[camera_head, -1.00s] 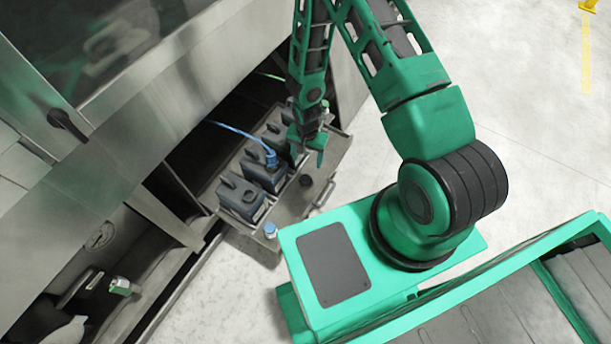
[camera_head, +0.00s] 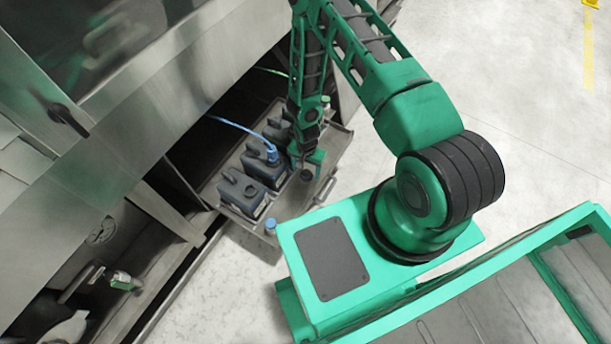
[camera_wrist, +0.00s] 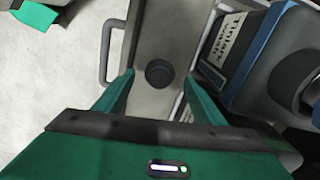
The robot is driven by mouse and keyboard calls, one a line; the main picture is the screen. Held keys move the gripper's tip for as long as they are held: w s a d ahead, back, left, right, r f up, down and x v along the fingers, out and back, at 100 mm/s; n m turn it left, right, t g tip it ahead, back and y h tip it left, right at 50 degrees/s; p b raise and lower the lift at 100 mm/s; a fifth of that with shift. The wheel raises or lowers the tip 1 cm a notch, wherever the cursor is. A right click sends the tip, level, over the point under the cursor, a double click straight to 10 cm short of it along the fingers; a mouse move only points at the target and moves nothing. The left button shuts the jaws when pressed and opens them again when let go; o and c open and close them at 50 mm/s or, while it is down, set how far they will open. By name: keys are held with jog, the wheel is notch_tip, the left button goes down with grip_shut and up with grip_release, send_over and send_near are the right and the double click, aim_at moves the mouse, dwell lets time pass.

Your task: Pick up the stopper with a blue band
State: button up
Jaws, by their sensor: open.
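A dark round stopper (camera_wrist: 160,72) lies on the metal tray and shows from above in the wrist view, between my fingertips in the picture. It also shows in the head view (camera_head: 306,175), just below my gripper. I cannot clearly make out a blue band on it. My gripper (camera_head: 306,162) is open and empty above the tray. Its two green fingers (camera_wrist: 159,79) stand wide apart, one to each side of the stopper in the picture, and do not touch it. A small blue-topped object (camera_head: 270,226) stands at the tray's near corner.
Dark canisters (camera_head: 243,191) stand in a row on the tray (camera_head: 325,185), left of the stopper. A labelled canister (camera_wrist: 245,50) is close to my right finger in the wrist view. A blue hose (camera_head: 235,126) runs to one canister. A tray handle (camera_wrist: 104,55) is at left.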

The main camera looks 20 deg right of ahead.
jog(key=shift+f, duration=1.3)
jog(key=shift+c, duration=0.4)
jog(key=c, duration=1.3)
